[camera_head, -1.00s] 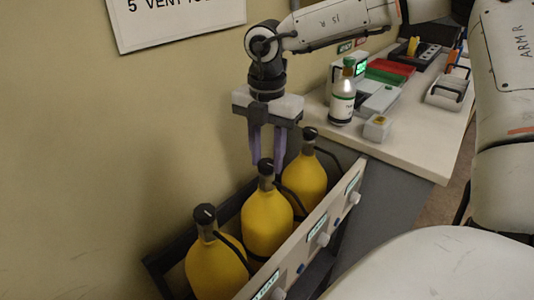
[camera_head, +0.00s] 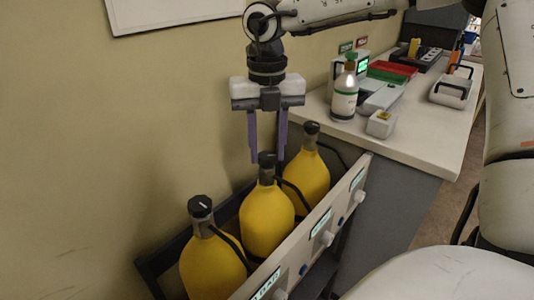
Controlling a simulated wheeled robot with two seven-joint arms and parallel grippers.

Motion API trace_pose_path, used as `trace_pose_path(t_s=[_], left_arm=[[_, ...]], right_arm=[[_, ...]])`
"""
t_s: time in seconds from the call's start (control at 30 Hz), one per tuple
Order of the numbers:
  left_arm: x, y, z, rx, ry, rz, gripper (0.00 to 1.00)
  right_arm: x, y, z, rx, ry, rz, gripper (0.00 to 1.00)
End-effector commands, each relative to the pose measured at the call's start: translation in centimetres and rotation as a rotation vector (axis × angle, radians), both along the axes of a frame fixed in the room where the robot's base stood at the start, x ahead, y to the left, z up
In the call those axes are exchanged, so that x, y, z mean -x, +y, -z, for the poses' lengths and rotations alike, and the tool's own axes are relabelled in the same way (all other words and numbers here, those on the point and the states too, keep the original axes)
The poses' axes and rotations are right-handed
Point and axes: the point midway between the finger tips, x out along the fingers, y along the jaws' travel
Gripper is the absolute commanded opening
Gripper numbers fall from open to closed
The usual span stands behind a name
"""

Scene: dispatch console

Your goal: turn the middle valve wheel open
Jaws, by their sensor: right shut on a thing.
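Three yellow cylinders with black valve wheels on top stand in a row in a rack. The middle valve wheel (camera_head: 267,159) sits on the middle cylinder (camera_head: 267,220). My right gripper (camera_head: 267,158) points straight down over it, its two purple fingers on either side of the wheel and shut on it. The near valve wheel (camera_head: 200,206) and the far valve wheel (camera_head: 311,128) stand free of the gripper. My left gripper is not in view.
The rack's pale front panel (camera_head: 330,222) carries knobs and small lit labels. A bench (camera_head: 420,150) behind right holds a white bottle (camera_head: 344,95), a small box (camera_head: 381,124), and red and green trays. The wall is close on the left.

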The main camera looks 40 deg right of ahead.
Motion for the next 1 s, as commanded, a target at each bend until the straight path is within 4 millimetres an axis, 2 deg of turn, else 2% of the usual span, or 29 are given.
trace_pose_path(t_s=[0.7,1.0], left_arm=[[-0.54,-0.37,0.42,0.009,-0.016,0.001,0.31],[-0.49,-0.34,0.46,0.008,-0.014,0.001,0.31]], right_arm=[[-0.08,0.02,-0.04,0.001,-0.002,-0.679,0.10],[-0.07,0.05,-0.06,0.001,-0.002,-0.915,0.10]])
